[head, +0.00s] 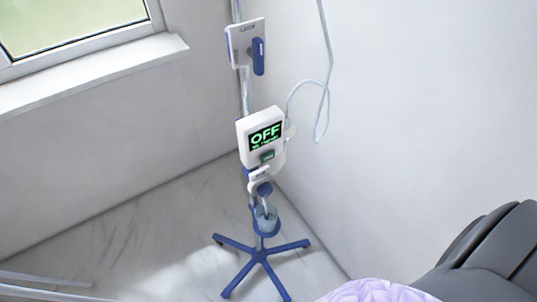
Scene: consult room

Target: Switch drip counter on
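The drip counter (264,122) is a white box on a pole stand in the head view. Its dark screen (265,136) reads "OFF" in green letters, with a smaller line below that is too small to read. A small green button or label (267,155) sits under the screen. Neither of my grippers is in view.
The pole stands on a blue star-shaped base (260,257) in the corner. A white unit with a blue handle (258,57) is higher on the pole. A clear tube (328,70) hangs at right. Grey padded furniture (490,255) and lilac fabric (375,291) fill the lower right. Floor at left is mostly clear.

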